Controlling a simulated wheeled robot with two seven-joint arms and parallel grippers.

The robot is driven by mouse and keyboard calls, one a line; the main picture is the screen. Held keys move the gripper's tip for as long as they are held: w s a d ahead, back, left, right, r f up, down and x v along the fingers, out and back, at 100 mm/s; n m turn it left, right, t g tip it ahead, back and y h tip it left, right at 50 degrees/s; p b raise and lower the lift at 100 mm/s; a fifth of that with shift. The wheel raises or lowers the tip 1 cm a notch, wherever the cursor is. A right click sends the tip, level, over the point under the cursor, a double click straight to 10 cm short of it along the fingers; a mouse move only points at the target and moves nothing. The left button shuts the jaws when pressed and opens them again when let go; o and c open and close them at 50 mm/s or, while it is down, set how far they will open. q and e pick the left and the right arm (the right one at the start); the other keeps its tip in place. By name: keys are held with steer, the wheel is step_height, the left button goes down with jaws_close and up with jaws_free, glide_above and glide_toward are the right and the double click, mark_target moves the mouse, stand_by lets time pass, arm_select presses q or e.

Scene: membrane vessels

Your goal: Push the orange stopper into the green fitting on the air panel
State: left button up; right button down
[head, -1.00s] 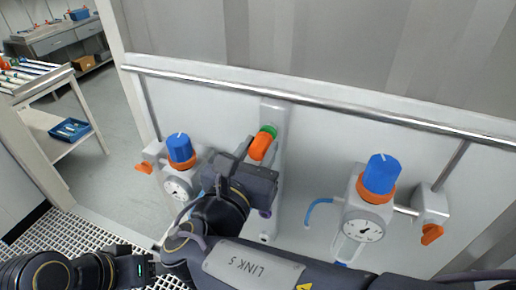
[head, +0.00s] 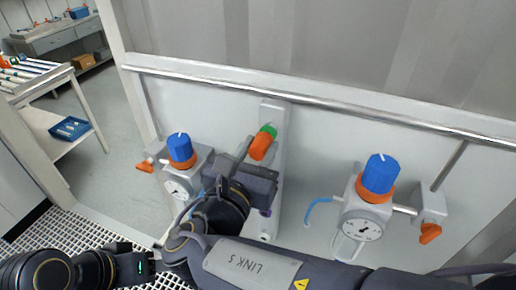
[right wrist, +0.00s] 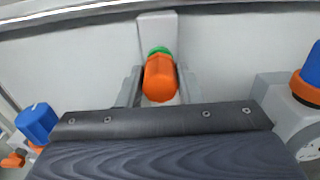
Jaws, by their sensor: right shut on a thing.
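The orange stopper (head: 260,147) is between the fingers of my right gripper (head: 250,157), which is shut on it. It also shows in the right wrist view (right wrist: 160,79), with a finger on each side. The green fitting (head: 268,130) is on a pale upright plate of the air panel (head: 300,160). In the right wrist view a green rim (right wrist: 159,50) shows just behind the stopper. The stopper's far end meets or nearly meets the fitting; how deep it sits is hidden. My left gripper does not show clearly; a dark arm part is at lower left.
Regulators with blue knobs stand left (head: 181,149) and right (head: 380,176) of the fitting, with gauges and orange valve handles. A metal rail (head: 320,102) runs above. A blue hose (head: 318,208) hangs to the right. A shelf cart with a blue tray (head: 70,129) is at left.

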mark_target(255, 155)
steer(key=shift+p, duration=0.3)
steer(key=shift+w+d, duration=0.2)
steer(key=shift+w, duration=0.4)
stand_by(0.4)
steer(key=c, duration=0.9)
jaws_free()
steer(key=shift+c, duration=0.2)
steer(key=b+v, duration=0.1)
steer(key=v, duration=0.7)
steer(key=shift+b, duration=0.3)
steer(key=shift+w, duration=0.1)
